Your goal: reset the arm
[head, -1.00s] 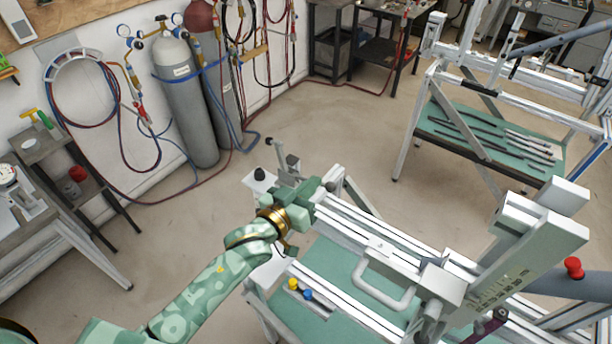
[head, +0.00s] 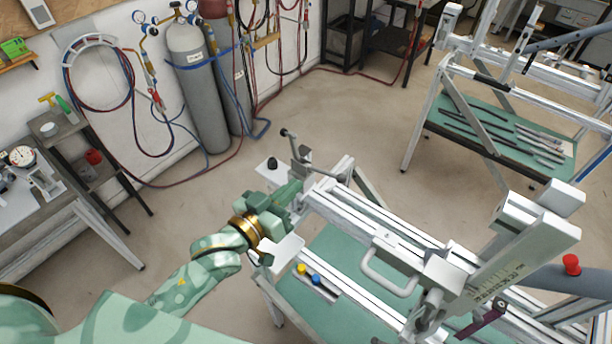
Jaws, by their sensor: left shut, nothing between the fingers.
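My left arm comes in from the lower left, patterned in green with a gold ring at the wrist. My left gripper (head: 290,192) is shut and empty, at the left end of the frame jig (head: 385,235). It is beside the clamp (head: 300,155) on the jig's corner; whether it touches the clamp or the rail cannot be told. The clamp's handle stands up with a dark knob at its end. My right gripper is not in view.
A green shelf (head: 345,300) lies below the jig's rails, with a yellow and a blue knob (head: 315,280) near its left edge. A second frame stand (head: 425,120) is at the back right. Gas cylinders (head: 200,95) stand by the wall. Open floor (head: 330,110) lies between.

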